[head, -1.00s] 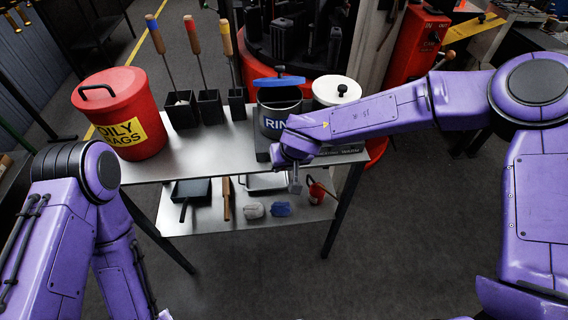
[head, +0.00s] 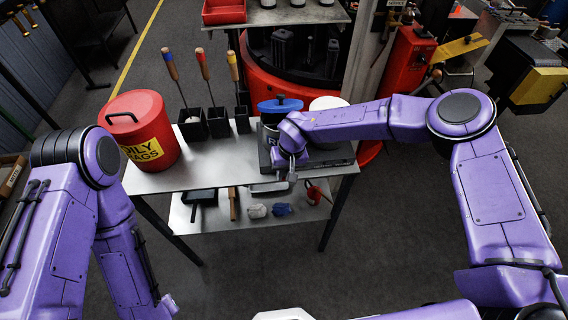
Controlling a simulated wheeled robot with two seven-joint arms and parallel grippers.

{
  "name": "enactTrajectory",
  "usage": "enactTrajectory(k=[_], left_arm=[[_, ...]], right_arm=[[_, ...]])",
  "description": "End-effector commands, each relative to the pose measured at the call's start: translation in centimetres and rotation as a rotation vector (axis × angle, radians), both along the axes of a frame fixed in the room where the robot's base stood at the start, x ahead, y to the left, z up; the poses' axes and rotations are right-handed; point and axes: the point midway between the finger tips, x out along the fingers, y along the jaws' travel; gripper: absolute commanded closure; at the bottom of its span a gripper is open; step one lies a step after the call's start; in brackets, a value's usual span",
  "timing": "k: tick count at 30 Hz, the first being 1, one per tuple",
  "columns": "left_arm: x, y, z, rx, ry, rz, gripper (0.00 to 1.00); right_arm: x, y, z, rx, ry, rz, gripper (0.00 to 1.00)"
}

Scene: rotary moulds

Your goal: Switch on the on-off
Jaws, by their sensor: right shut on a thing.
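A black heated base (head: 338,157) stands at the right end of the metal table. On it are a pot with a blue lid (head: 280,104) and a white-lidded pot (head: 328,104). My right gripper (head: 292,177) points down at the front left of the base. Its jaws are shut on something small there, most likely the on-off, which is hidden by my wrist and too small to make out. I cannot see whether it is on.
A red oily-rags bin (head: 140,128) stands at the table's left end. The lower shelf (head: 222,219) holds a dustpan, cloths and a small red pot (head: 316,192). A red machine (head: 285,75) is behind. The floor in front is clear.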

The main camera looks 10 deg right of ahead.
Motion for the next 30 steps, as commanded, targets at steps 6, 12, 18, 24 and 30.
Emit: enactTrajectory(k=[6, 12, 18, 24, 30], left_arm=[[-0.1, 0.0, -1.7, 0.0, 0.002, 0.0, 0.61], [-0.1, 0.0, -1.7, 0.0, 0.001, 0.0, 0.61], [-0.1, 0.0, -1.7, 0.0, 0.001, 0.0, 0.61], [0.0, 0.0, -1.7, 0.0, 0.001, 0.0, 0.61], [0.0, 0.0, -2.6, -0.001, 0.001, 0.0, 0.61]], right_arm=[[0.6, 0.1, 0.1, 0.007, 0.128, 0.002, 1.0], [0.5, 0.1, 0.3, 0.008, 0.147, 0.005, 1.0], [0.4, 0.1, 0.2, 0.007, 0.147, 0.005, 0.74], [0.4, 0.1, 0.3, 0.007, 0.146, 0.005, 0.74], [0.7, -0.1, 1.4, 0.007, 0.143, 0.003, 0.74]])
